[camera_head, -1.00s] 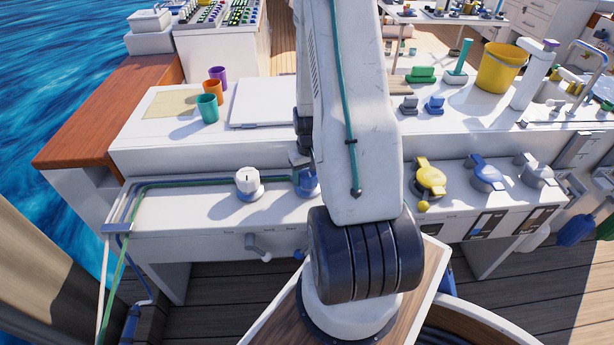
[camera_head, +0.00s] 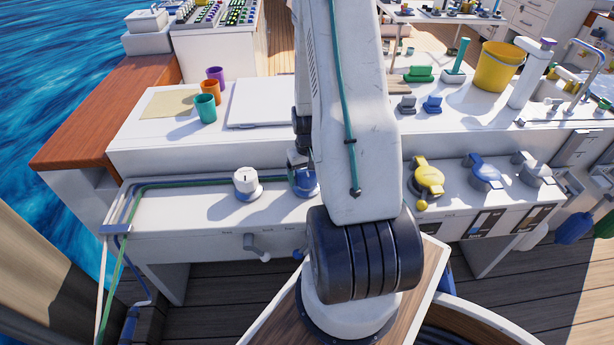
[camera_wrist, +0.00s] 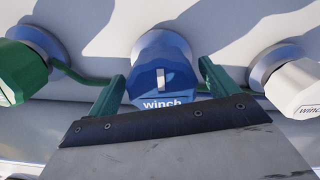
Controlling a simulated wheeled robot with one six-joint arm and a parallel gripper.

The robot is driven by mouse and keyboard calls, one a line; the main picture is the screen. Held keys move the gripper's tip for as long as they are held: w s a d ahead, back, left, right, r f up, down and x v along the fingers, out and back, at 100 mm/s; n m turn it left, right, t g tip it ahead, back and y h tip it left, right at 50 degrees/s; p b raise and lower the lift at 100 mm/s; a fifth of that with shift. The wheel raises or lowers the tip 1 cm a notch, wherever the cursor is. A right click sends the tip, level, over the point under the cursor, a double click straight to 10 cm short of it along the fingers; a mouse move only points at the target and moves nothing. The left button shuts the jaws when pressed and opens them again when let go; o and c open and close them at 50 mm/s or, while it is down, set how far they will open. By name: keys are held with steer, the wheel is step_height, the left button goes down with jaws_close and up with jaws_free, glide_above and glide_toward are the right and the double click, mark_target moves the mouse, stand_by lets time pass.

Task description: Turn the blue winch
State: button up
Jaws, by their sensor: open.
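The blue winch (camera_wrist: 163,62) is a blue knob with a white mark and the word "winch" on it. In the wrist view it sits between the two green fingers of my gripper (camera_wrist: 160,85), which is open. A finger stands on each side of its lower part, and I see a gap on both sides. In the head view the winch (camera_head: 304,187) is partly hidden behind my arm, and the fingertips cannot be made out there.
A white winch knob (camera_head: 246,182) is left of the blue one; in the wrist view it is at right. A green knob (camera_wrist: 20,70) is at left in the wrist view. A yellow valve (camera_head: 428,178) stands right of my arm.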

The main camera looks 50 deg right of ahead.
step_height(320, 180, up, 8)
steer(key=shift+f, duration=0.2)
steer(key=shift+a, duration=0.1)
stand_by(0.6)
steer(key=s+a+r+n, duration=0.3)
steer(key=s+a+r, duration=0.3)
steer(key=a+r, duration=0.8)
steer(key=s+a+r+n+t, duration=0.1)
steer(key=s+a+r+n, duration=0.2)
steer(key=a+r, duration=1.2)
steer(key=s+a, duration=0.1)
steer(key=s, duration=0.2)
steer(key=shift+a+r, duration=0.2)
steer(key=shift+a, duration=0.15)
steer(key=shift+s, duration=0.1)
